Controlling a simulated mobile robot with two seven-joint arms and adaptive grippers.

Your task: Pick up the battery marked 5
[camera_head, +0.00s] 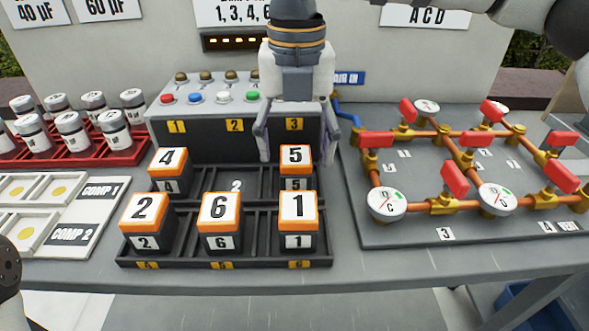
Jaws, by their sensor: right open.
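The battery marked 5 (295,157) is a dark block with an orange-edged white top. It stands upright in the back right compartment of the black battery rack (170,262). My right gripper (297,159) points down over it, open, with one finger to its left and one to its right. Whether the fingers touch it cannot be told. The lower part of this battery is partly hidden behind the battery marked 1 (298,205). My left gripper is out of view.
Battery 4 (168,162) stands back left, with battery 2 (145,208) and battery 6 (220,208) in front. The back middle compartment (237,186) is empty. A button panel (210,92) stands behind. Capacitors (70,130) are left; a pipe-and-valve board (450,235) is right.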

